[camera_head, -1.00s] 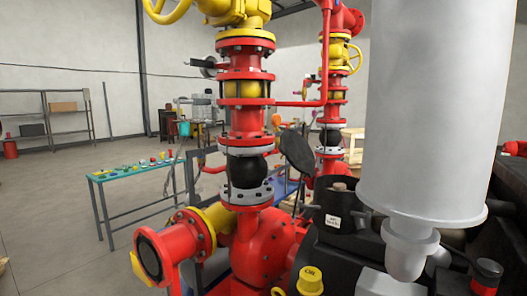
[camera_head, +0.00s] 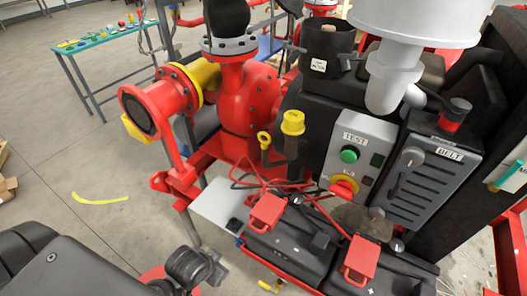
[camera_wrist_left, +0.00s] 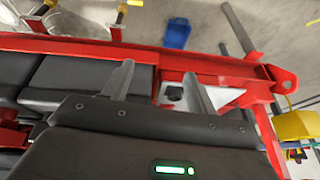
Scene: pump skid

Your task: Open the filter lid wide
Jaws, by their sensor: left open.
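I cannot tell for sure which part is the filter lid. A large pale grey cylinder (camera_head: 420,18) with a wide bottom rim and a narrower neck hangs at the top right of the head view, its upper part cut off. Left of it stands a black pot (camera_head: 326,47) with a white label. My left gripper (camera_wrist_left: 157,70) shows in the wrist view, its two grey fingers apart with nothing held between them. It is close to the red skid frame (camera_wrist_left: 85,45). My right gripper is not in view.
A grey TEST panel (camera_head: 355,150) and a BELT cover (camera_head: 430,178) stand below the cylinder. Two red-capped black boxes (camera_head: 300,248) with red cables lie in front. A red pump (camera_head: 240,100) is left of these. Open floor (camera_head: 60,150) lies further left.

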